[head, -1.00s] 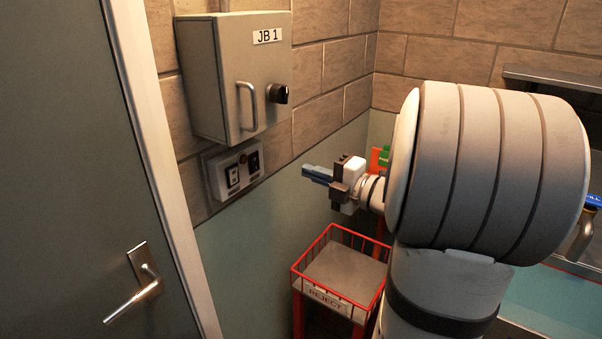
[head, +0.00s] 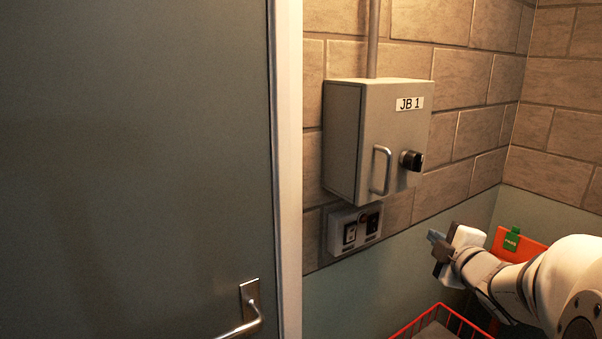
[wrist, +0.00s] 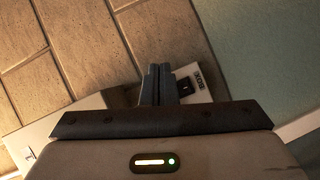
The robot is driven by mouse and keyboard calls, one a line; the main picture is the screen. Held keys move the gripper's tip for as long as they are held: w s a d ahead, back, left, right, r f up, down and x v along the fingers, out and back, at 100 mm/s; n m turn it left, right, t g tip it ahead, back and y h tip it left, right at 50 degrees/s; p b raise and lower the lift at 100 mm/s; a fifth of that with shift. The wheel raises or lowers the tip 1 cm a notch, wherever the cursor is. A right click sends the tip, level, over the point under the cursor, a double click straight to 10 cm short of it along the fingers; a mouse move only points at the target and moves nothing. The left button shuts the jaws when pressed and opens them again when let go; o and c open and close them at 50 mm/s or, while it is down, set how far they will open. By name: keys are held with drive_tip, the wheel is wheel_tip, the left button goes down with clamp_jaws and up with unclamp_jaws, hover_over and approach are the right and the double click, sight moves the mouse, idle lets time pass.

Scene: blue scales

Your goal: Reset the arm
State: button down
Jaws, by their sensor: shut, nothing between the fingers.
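My gripper (head: 436,238) is at the lower right of the head view, its blue-grey fingers pointing left toward the wall. It is in free space to the right of the switch panel and below the grey box. In the wrist view my gripper's fingers (wrist: 157,70) are together, with nothing between them. My arm comes in from the right edge of the head view, folded low. Behind the fingers in the wrist view, a pale panel (wrist: 206,98) with a dark socket shows in part.
A grey box (head: 392,150) marked JB 1, with handle and black knob, hangs on the brick wall. A switch panel (head: 355,230) is below it. A grey door (head: 130,150) fills the left. A red wire basket (head: 412,328) and an orange board (head: 535,247) are near my arm.

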drive_tip(key=s+a+f+m+g, duration=0.3)
drive_tip(key=s+a+m+g, duration=0.1)
drive_tip(key=s, duration=0.3)
drive_tip(key=s+a+f+m+g, duration=0.4)
drive_tip(key=s+a+m, duration=0.1)
drive_tip(key=s+m, duration=0.1)
drive_tip(key=s+a+f+m+g+h, duration=0.1)
drive_tip(key=s+a+f+m+g, duration=0.3)
drive_tip(key=s, duration=0.5)
drive_tip(key=shift+a+m+g, duration=0.5)
drive_tip(key=shift+m+g, duration=0.1)
drive_tip(key=shift+m, duration=0.2)
